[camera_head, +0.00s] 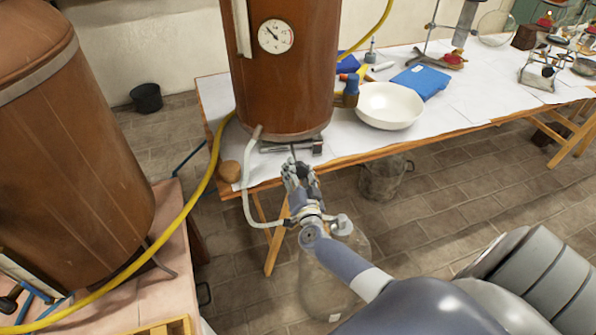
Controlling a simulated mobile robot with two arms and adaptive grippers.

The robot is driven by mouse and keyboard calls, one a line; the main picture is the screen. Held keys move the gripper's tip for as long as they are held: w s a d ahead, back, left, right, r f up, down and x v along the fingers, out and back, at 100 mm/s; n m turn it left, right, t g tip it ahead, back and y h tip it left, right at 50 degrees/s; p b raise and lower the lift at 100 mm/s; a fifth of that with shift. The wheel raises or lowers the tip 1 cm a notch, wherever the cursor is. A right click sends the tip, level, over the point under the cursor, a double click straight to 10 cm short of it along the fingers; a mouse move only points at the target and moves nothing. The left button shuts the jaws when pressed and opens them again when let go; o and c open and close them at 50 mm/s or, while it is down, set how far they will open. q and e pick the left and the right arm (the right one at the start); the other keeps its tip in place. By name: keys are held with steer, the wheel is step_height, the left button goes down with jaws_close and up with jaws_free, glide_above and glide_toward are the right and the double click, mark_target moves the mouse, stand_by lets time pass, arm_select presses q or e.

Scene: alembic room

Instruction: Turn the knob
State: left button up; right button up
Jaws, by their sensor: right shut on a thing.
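A copper boiler (287,85) with a round dial gauge (276,36) stands on the white-covered table. Under its front edge are small metal parts (318,147). My right gripper (297,172) reaches up to the table's front edge, just below these parts. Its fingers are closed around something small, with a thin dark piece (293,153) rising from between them. I take this to be the knob, mostly hidden by the fingers. Its turn angle cannot be read. My left gripper is not in view.
A grey pipe (250,190) bends down left of my gripper. A yellow hose (190,205) crosses at left. A large glass vessel (335,280) stands below my arm, and a bucket (384,178) under the table.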

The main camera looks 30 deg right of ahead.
steer(key=m+b, duration=0.1)
steer(key=m, duration=0.4)
steer(key=shift+f+m, duration=0.15)
steer(key=shift+m, duration=0.25)
steer(key=m+b, duration=0.2)
steer(key=m, duration=0.3)
steer(key=m+b, duration=0.2)
steer(key=m, duration=0.4)
steer(key=shift+m, duration=0.4)
steer(key=m+b, duration=0.1)
steer(key=m, duration=0.3)
steer(key=shift+m, duration=0.4)
steer(key=o, duration=1.1)
steer(key=shift+s, duration=0.1)
